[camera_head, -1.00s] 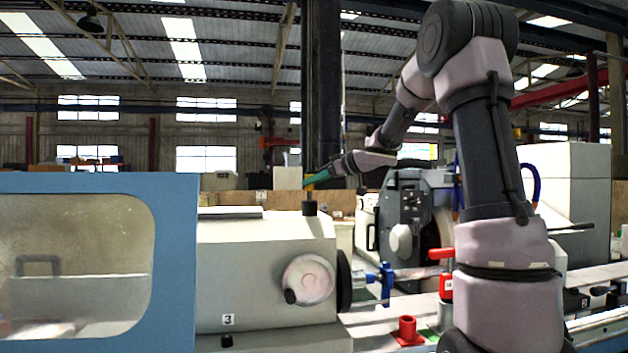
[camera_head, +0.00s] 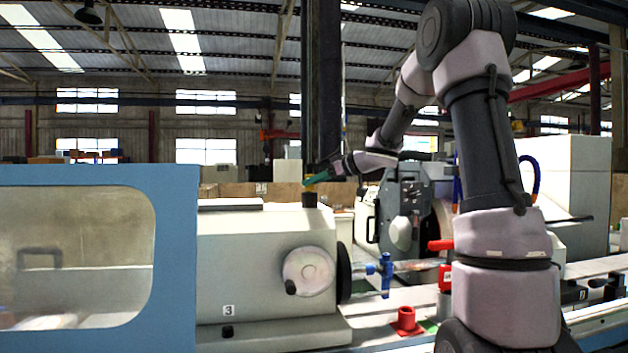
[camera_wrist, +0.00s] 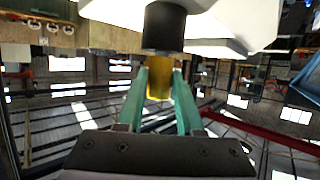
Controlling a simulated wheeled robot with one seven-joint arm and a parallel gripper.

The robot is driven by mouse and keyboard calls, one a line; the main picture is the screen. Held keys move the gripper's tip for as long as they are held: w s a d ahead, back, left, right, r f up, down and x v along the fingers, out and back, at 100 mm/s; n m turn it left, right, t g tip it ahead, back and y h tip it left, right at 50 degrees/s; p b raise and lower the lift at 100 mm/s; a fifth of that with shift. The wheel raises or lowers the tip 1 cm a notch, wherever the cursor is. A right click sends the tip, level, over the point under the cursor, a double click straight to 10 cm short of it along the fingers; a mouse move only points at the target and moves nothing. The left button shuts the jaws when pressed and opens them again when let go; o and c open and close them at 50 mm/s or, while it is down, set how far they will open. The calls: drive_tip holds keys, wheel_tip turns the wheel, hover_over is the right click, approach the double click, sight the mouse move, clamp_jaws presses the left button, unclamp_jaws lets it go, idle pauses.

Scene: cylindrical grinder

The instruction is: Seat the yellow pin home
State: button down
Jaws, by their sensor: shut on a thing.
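The yellow pin (camera_wrist: 159,84) is in my gripper, between the two green fingers. The wrist view is upside down and shows the black collar (camera_wrist: 163,27) in line with the pin. The pin's end meets the collar's mouth there. How deep it sits inside is hidden.
The white housing (camera_head: 265,265) carries a round handwheel (camera_head: 308,272). A blue-framed guard (camera_head: 176,260) stands at the left. A grey wheel unit (camera_head: 402,215) is behind my arm. A red holder (camera_head: 407,322) sits on the bed. Space above the housing is open.

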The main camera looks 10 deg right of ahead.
drive_tip(key=shift+c, duration=2.3)
unclamp_jaws()
drive_tip(key=v, duration=1)
drive_tip(key=shift+s+d, duration=0.25)
drive_tip(key=shift+s, duration=0.05)
drive_tip(key=shift+r, duration=0.15)
